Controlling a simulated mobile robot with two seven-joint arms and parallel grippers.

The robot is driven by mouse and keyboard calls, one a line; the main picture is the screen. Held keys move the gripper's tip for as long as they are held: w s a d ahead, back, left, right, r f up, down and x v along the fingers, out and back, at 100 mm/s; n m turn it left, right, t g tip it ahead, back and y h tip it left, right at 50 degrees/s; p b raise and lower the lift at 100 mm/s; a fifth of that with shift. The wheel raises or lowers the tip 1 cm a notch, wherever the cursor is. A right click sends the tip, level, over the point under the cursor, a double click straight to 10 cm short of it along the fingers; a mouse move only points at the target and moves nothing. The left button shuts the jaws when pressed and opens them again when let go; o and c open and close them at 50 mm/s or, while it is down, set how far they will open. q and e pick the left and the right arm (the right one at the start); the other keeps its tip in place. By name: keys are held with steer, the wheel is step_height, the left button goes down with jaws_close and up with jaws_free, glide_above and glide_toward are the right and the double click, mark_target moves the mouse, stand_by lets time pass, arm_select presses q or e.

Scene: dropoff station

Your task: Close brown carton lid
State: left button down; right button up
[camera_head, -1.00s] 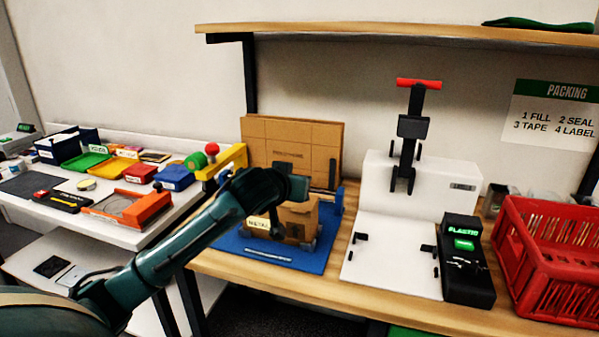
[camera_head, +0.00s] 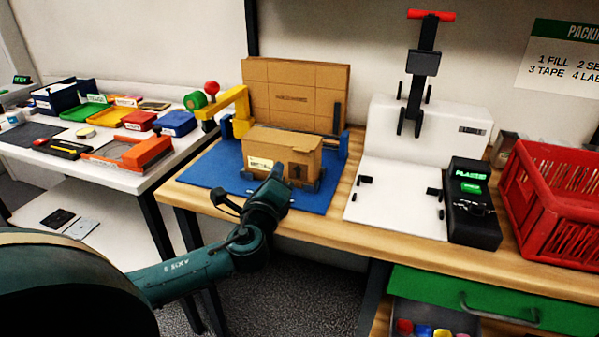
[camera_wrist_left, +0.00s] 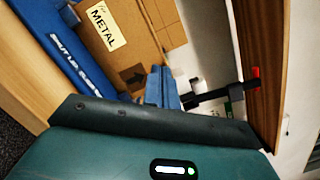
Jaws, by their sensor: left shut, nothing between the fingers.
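The brown carton (camera_head: 283,147) stands on a blue mat (camera_head: 205,172) on the wooden bench, with a white label on its front. Its top looks mostly flat in the head view; I cannot tell whether the lid lies fully flat. My left gripper (camera_head: 277,171) is shut and empty, in front of the carton's front face and overlapping it in the picture; contact cannot be told. The left wrist view shows the carton (camera_wrist_left: 125,50) with its METAL label beside the closed fingers (camera_wrist_left: 162,86). My right gripper is in neither view.
Flat cardboard (camera_head: 295,90) stands upright behind the carton. A yellow tape arm (camera_head: 240,108) is at the mat's back left. A white press (camera_head: 420,135), black device (camera_head: 472,205) and red crate (camera_head: 560,195) stand to the right. A green-fronted drawer (camera_head: 490,300) sits below.

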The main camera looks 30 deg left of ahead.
mark_target(304, 154)
arm_select(q)
steer(key=d+f+m, duration=0.1)
steer(key=m, duration=0.2)
steer(key=s+d+f+m+t+h, duration=0.1)
steer(key=m, duration=0.3)
steer(key=s+d+f+m+t+b, duration=0.1)
steer(key=m, duration=0.2)
steer(key=shift+f+h, duration=0.25)
steer(key=shift+h, duration=0.15)
steer(key=shift+s+d+f+m, duration=0.15)
steer(key=shift+s+d+m, duration=0.05)
steer(key=shift+m, duration=0.7)
steer(key=shift+w+m+h, duration=0.1)
steer(key=shift+m+h, duration=0.2)
steer(key=shift+h, duration=0.1)
steer(key=x, duration=0.6)
steer(key=p+x, duration=0.1)
steer(key=x, duration=0.2)
steer(key=shift+w+r, duration=0.3)
steer(key=shift+r, duration=0.05)
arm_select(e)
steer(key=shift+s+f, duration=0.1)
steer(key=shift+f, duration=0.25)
arm_select(q)
steer(key=shift+a, duration=0.1)
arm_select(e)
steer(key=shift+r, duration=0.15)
